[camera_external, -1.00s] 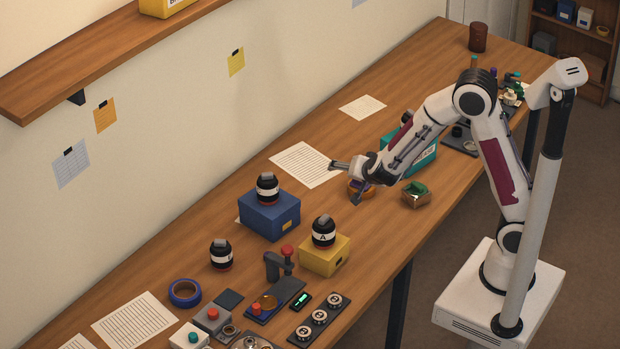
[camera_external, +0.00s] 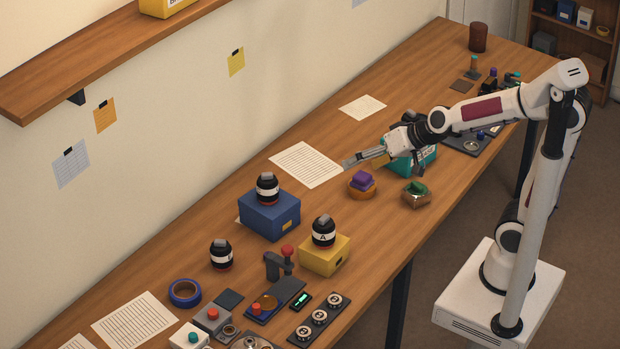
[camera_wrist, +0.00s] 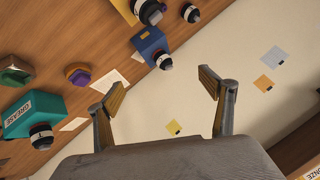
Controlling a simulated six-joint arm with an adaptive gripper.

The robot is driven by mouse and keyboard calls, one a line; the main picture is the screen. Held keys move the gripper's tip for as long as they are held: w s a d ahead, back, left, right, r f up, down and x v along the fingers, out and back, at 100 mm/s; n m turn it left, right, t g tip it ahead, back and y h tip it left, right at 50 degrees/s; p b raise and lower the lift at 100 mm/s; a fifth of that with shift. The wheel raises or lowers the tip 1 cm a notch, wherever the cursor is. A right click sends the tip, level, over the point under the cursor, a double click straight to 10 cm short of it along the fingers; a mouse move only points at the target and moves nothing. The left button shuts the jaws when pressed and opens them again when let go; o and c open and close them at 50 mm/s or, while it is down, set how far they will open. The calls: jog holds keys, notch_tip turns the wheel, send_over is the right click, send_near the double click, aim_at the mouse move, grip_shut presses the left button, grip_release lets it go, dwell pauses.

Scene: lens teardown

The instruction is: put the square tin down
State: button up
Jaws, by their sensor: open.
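A small brown square tin (camera_external: 416,200) sits upright on the table near its front edge, with a green piece (camera_external: 417,187) in it. Both show at the left edge of the wrist view, the green piece (camera_wrist: 15,72) on top. Left of it stands a round orange-brown holder (camera_external: 362,192) with a purple piece (camera_external: 362,179) in it; the purple piece also shows in the wrist view (camera_wrist: 78,73).
The teal grease box (camera_external: 425,160) stands behind the tin. A blue box (camera_external: 268,217) and a yellow box (camera_external: 324,258) each carry a black-and-white lens. A paper sheet (camera_external: 306,165) lies toward the wall. Bare table separates the round holder from the boxes.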

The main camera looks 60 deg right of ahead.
jog(key=s+d+n+g+h, duration=0.1)
jog(key=s+d, duration=0.3)
jog(key=s, duration=0.6)
jog(key=s+d+n+g+h, duration=0.1)
jog(key=s+d+n+g, duration=0.1)
jog(key=s, duration=0.8)
jog(key=shift+s+d+f+n+g+h, duration=0.35)
jog(key=shift+d+n, duration=0.25)
jog(key=shift+d, duration=0.45)
